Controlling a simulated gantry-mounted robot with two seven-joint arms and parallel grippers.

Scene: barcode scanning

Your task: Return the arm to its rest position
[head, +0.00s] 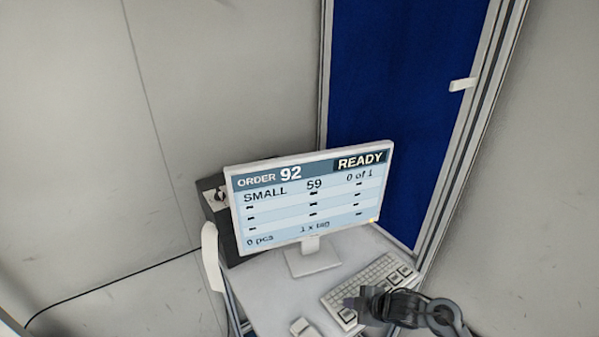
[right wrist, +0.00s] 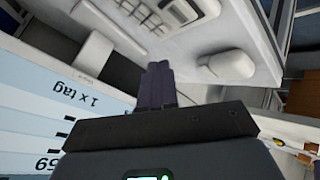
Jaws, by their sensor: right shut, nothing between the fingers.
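My right gripper (head: 368,304) shows in the head view at the lower right, over the front part of the keyboard (head: 367,281). Its dark fingers are together and hold nothing. My left gripper is in neither view.
A monitor (head: 311,197) reading "ORDER 92", "READY" and "0 of 1" stands on the white desk (head: 272,296). A dark box (head: 213,205) is behind it. A blue panel (head: 395,90) rises behind.

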